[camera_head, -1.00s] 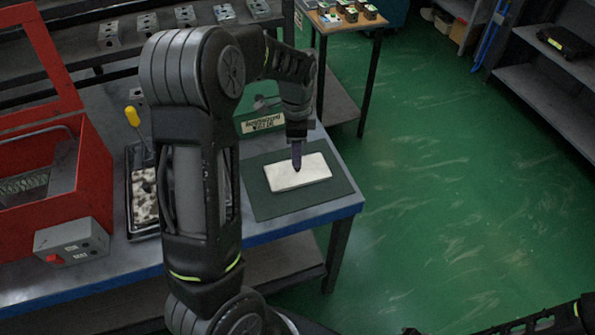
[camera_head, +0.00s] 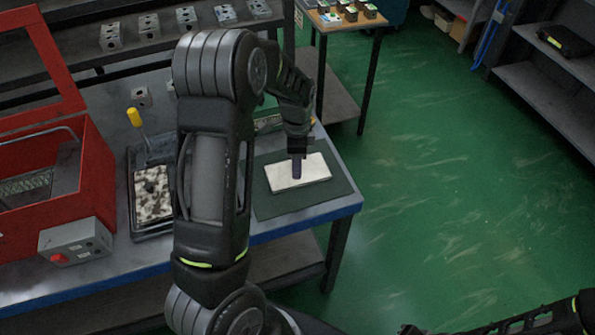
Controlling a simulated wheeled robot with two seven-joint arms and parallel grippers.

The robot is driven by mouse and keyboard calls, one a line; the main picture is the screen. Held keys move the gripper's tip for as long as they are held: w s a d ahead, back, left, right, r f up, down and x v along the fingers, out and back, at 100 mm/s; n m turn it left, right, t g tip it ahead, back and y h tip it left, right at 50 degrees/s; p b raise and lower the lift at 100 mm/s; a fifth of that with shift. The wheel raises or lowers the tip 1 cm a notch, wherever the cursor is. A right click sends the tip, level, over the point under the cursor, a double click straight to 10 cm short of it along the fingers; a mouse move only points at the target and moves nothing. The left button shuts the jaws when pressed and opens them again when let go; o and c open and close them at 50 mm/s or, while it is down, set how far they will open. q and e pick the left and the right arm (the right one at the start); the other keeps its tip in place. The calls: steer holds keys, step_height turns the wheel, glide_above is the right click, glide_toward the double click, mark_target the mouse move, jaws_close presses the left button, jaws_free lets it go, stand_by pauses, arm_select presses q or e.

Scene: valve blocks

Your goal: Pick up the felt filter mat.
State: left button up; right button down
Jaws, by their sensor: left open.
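The felt filter mat (camera_head: 314,173) is a thick off-white rectangle. It lies flat on a dark green sheet (camera_head: 285,204) near the right end of the workbench. My left gripper (camera_head: 297,174) points down over the left-middle part of the mat, with its fingers seen nearly edge-on. It is open. I cannot tell whether its fingertips touch the mat. My right arm shows only in part at the bottom right corner, and its gripper cannot be made out.
A black tray (camera_head: 135,224) with mottled contents and a yellow-handled tool (camera_head: 134,117) stand left of my left arm. A red open-lidded machine (camera_head: 97,180) and a grey box with a red button (camera_head: 75,246) are further left. Valve blocks (camera_head: 187,18) line the back shelf.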

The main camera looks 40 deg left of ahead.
arm_select(q)
steer(key=shift+c, duration=0.6)
jaws_close()
